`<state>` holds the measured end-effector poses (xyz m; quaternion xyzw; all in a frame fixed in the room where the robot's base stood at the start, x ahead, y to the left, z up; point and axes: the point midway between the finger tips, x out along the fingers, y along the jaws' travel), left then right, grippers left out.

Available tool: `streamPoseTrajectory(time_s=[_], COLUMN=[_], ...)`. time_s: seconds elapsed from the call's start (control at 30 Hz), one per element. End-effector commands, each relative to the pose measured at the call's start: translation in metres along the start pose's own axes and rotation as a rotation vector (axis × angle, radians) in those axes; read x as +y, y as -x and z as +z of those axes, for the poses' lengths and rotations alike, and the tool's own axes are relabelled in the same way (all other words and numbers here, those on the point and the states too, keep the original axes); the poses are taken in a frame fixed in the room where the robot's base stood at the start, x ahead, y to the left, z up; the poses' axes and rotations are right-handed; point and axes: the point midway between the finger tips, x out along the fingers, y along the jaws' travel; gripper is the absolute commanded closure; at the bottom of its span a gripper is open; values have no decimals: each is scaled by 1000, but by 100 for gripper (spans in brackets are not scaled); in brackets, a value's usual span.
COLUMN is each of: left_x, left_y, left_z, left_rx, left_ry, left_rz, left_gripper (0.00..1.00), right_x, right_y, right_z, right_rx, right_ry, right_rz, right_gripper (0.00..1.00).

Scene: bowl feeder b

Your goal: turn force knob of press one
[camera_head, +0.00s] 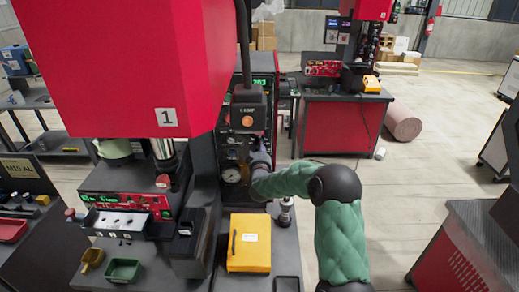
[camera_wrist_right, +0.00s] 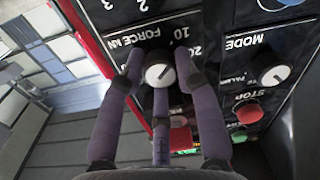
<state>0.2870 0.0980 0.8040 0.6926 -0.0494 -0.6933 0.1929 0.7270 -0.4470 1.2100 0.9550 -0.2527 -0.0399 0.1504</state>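Press one (camera_head: 130,60) is the big red machine with a "1" label, and its dark control panel (camera_head: 232,150) stands just right of its head. My right gripper (camera_head: 258,160) is at that panel in the head view and covers part of it. In the right wrist view, the force knob (camera_wrist_right: 159,73) is a small round grey-white knob under the "FORCE kN" label. The fingers of my right gripper (camera_wrist_right: 160,70) close around it, one on each side and a third below, seemingly touching its edge. My left gripper is not in view.
The right wrist view shows a mode knob (camera_wrist_right: 275,75), a red stop button (camera_wrist_right: 248,112) and a green button (camera_wrist_right: 239,136) beside my fingers. A hanging pendant (camera_head: 248,112) is close above my right gripper. A yellow box (camera_head: 249,243) lies on the bench below.

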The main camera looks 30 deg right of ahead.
Motion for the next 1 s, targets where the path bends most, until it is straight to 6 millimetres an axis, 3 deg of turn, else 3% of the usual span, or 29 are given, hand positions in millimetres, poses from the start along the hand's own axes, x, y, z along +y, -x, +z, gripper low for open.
streamPoseTrajectory(time_s=[0.37,1.0], left_x=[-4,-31], left_y=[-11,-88], left_z=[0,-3], left_rx=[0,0], left_ry=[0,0], left_rz=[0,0], left_gripper=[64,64], right_x=[-1,-2], right_y=[0,0], right_z=[2,4], right_rx=[4,23], right_ry=[-54,-585], right_rz=[0,5], right_gripper=[100,100])
